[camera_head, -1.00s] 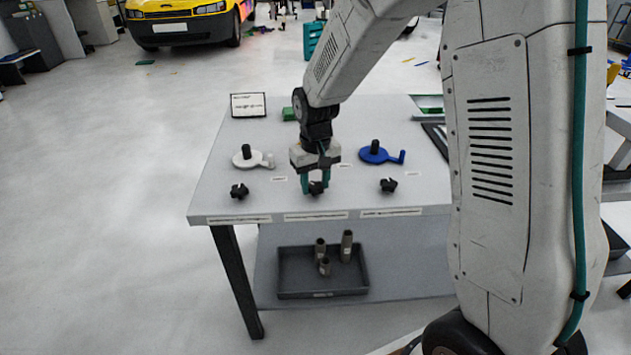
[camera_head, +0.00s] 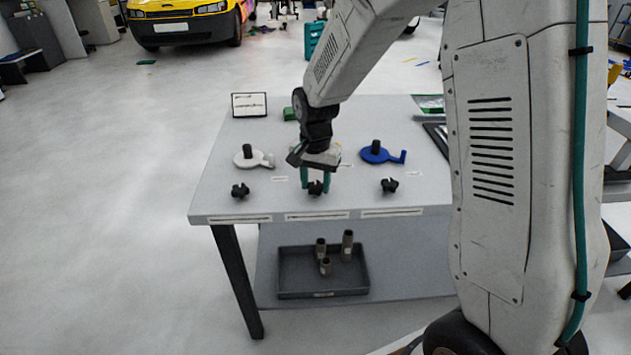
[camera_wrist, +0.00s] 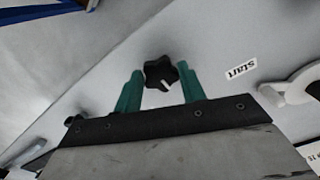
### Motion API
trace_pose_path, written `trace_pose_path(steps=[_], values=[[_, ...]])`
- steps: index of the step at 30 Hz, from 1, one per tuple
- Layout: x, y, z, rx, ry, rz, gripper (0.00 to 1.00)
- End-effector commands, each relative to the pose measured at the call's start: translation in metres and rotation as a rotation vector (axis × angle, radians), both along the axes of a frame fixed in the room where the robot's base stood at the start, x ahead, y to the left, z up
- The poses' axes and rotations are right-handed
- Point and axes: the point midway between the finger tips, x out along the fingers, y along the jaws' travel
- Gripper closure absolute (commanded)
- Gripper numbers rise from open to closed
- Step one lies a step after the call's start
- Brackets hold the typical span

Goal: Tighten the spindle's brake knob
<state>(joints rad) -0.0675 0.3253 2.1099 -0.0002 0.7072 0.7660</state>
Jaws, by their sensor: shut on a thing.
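Three black star-shaped knobs stand along the front of the grey table (camera_head: 215,203): a left knob (camera_head: 239,190), a middle knob (camera_head: 316,188) and a right knob (camera_head: 389,185). My gripper (camera_head: 315,184) points down with its green fingers shut on the middle knob. In the wrist view the same knob (camera_wrist: 161,73) sits between the fingertips, and a white mark shows on it. A white crank disc (camera_head: 247,160) with a black post is behind the left knob. A blue crank disc (camera_head: 376,155) is behind the right knob. My gripper hides what is behind the middle knob.
A small sign (camera_head: 249,105) and a green block (camera_head: 290,114) stand at the table's back. A grey tray (camera_head: 290,287) with several cylinders is on the lower shelf. The table's front left is clear.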

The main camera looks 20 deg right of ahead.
Motion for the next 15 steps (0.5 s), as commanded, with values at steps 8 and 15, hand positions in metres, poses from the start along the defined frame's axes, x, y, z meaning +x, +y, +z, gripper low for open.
trace_pose_path(steps=[8,15], values=[[0.0011,0.0008,0.0007,0.002,-0.003,-0.047,0.83],[0.0011,0.0007,0.0008,0.001,-0.003,-0.051,0.83]])
